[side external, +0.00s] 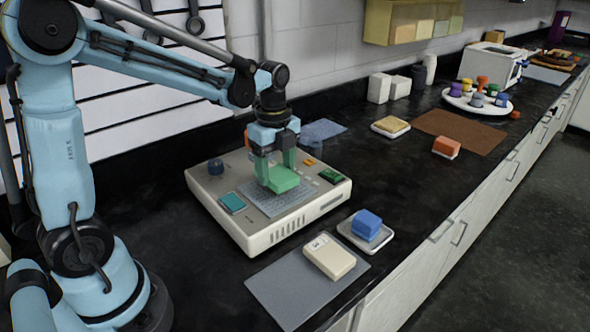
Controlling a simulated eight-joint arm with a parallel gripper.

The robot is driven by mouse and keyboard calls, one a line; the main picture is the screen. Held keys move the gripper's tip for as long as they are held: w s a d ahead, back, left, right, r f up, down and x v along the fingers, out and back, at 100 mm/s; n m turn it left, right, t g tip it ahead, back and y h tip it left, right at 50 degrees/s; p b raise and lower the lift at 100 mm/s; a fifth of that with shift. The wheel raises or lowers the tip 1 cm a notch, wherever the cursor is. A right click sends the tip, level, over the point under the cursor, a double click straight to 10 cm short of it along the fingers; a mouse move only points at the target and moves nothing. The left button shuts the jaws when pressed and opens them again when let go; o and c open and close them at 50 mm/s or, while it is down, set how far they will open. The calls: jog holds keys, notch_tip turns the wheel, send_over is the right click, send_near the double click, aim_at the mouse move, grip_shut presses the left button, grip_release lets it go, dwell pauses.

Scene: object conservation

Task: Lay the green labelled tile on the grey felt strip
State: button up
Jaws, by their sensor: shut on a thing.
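My gripper (276,170) points down over the beige console and is shut on a green block (284,181), which I take as the green tile. No label on it can be made out. The block is at or just above a grey textured patch (256,203) on the console top; I cannot tell whether it touches. A flat grey mat (282,297) lies on the counter in front of the console, with a cream block (329,257) on it. I cannot tell for sure which grey surface is the felt strip.
The console (235,232) also bears a teal square (231,203), a dark green piece (330,176) and a blue knob (216,167). A blue block (367,222) sits on a small tray to the right.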

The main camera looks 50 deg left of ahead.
jog(key=shift+r, duration=0.9)
jog(key=s+d+r, duration=0.4)
jog(key=d+r, duration=0.2)
jog(key=d, duration=0.5)
jog(key=s+d+f, duration=0.3)
jog(key=s+d, duration=0.4)
jog(key=s, duration=0.1)
jog(key=s+d+f, duration=0.3)
jog(key=s+d, duration=0.3)
jog(key=s, duration=0.3)
send_over(288, 289)
notch_tip(288, 289, down, 7)
jog(key=shift+r, duration=0.2)
jog(key=shift+f, duration=2)
jog(key=shift+f, duration=0.15)
jog(key=o, duration=1.3)
jog(key=shift+o, duration=0.2)
